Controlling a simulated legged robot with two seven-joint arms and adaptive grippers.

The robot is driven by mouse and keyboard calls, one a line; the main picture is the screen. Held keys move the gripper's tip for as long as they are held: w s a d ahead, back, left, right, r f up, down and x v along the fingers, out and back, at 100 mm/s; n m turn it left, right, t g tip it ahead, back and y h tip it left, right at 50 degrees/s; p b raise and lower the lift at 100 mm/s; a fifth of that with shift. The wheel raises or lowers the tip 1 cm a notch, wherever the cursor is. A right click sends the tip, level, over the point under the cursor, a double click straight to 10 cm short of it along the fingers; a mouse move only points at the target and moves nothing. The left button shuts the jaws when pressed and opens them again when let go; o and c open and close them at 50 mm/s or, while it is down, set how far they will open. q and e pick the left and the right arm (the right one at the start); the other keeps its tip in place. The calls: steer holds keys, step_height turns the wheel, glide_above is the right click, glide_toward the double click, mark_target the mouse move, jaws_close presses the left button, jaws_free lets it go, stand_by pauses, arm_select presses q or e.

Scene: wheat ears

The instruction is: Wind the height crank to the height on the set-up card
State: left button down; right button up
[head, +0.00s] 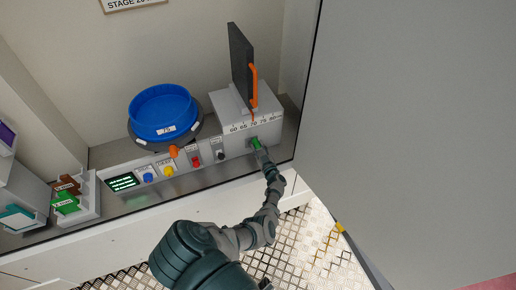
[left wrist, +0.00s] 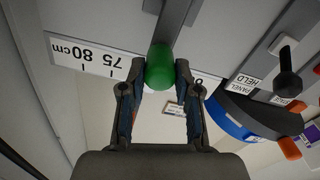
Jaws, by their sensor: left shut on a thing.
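The crank's green handle (head: 256,143) sticks out from the front of a grey block (head: 232,108) below a height scale (head: 252,123) marked in cm, from 60 to 80. My left gripper (head: 261,152) is shut on this handle. I cannot make out a set-up card. My right gripper is not in view.
A blue round sieve (head: 162,108) stands left of the block. Along the front panel are a green-lit display (head: 122,182) and blue, yellow and red buttons (head: 195,161). A black-knobbed switch (left wrist: 288,78) is beside the crank. A large grey panel (head: 410,130) closes off the right.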

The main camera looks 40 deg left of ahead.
arm_select(q)
steer(key=shift+s+d+f, duration=0.15)
steer(key=shift+d+f, duration=0.25)
steer(key=shift+f, duration=0.3)
steer(key=c, duration=0.8)
jaws_free()
steer(key=shift+w+a+r, duration=0.15)
steer(key=shift+w, duration=0.05)
steer(key=shift+r, duration=0.1)
steer(key=v, duration=1.2)
